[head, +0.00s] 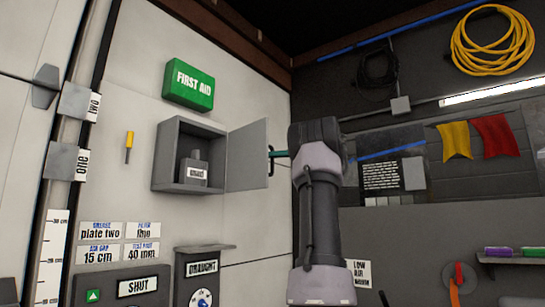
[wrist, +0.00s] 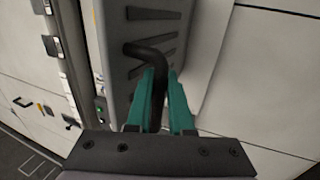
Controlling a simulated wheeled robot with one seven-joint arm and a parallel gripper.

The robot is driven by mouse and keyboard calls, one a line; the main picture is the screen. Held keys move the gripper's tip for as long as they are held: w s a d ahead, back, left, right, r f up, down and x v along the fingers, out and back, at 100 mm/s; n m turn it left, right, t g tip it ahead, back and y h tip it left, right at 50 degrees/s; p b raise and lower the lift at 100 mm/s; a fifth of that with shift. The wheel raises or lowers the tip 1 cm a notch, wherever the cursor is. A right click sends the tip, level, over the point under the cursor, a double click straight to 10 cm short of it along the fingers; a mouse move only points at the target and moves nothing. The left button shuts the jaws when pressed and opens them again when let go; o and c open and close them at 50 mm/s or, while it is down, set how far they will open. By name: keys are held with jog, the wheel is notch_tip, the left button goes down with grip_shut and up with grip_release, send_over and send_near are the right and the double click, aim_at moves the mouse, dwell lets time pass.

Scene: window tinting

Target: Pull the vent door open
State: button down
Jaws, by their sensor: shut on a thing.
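The vent door (head: 246,156) is a grey panel hinged on the right side of a grey wall box (head: 166,160). It stands swung well out, so the inside of the box shows. In the wrist view its face (wrist: 115,50) has dark slanted slots and a bent black handle (wrist: 150,55). My gripper (head: 274,153) is at the door's outer edge in the head view. In the wrist view its teal fingers (wrist: 160,85) are shut around the handle. A small grey device (head: 194,168) with a white label sits in the box.
A green first aid box (head: 189,84) is mounted above the wall box. Below are a SHUT panel (head: 137,287) and a DRAUGHT dial unit (head: 203,275). A dark board with a yellow cloth (head: 455,141) and a red cloth (head: 495,136) is to the right.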

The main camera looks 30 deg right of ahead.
dwell(0.3)
jog(key=c, duration=0.8)
grip_release()
jog(key=v, duration=1)
jog(key=shift+s+d, duration=0.25)
jog(key=shift+d, duration=0.05)
